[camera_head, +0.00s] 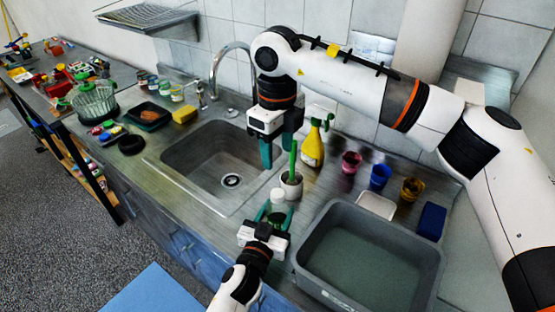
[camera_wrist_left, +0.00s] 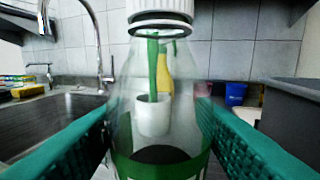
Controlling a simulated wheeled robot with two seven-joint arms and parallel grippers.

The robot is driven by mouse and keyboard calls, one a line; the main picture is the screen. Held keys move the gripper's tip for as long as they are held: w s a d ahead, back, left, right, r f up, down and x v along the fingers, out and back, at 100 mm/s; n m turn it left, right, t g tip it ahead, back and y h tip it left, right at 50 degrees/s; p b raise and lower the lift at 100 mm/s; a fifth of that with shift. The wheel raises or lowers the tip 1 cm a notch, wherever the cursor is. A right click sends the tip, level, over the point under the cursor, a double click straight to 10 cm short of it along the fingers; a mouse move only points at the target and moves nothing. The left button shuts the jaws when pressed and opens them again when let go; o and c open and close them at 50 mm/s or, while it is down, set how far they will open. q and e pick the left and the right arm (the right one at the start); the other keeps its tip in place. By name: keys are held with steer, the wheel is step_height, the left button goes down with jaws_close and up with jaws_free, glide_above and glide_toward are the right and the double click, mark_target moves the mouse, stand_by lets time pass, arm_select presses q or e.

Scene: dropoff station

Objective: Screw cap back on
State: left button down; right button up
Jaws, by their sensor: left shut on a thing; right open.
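My left gripper (camera_head: 275,211) is shut on a clear bottle (camera_head: 277,207) beside the sink's front right corner. In the left wrist view the bottle (camera_wrist_left: 125,120) stands upright between the teal fingers, with a green label low down. A white cap (camera_head: 277,195) sits at the top of the bottle. It also shows in the left wrist view (camera_wrist_left: 160,6), cut off by the top edge, above a dark ring at the neck. I cannot tell whether it is threaded tight. My right gripper (camera_head: 277,155) is open and empty, pointing down above the sink's right side, apart from the cap.
A white cup (camera_head: 291,187) with a green stick stands just behind the bottle. A yellow spray bottle (camera_head: 313,146) is farther back. A grey tub (camera_head: 325,222) is at the right. The sink (camera_head: 205,165) is at the left. Small coloured cups stand behind the tub.

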arm_select(q)
steer(key=c, duration=0.5)
jaws_free()
steer(key=b+v, duration=0.2)
steer(key=v, duration=0.9)
steer(key=shift+f, duration=0.1)
steer(key=shift+s+a, duration=0.2)
steer(key=shift+s, duration=0.25)
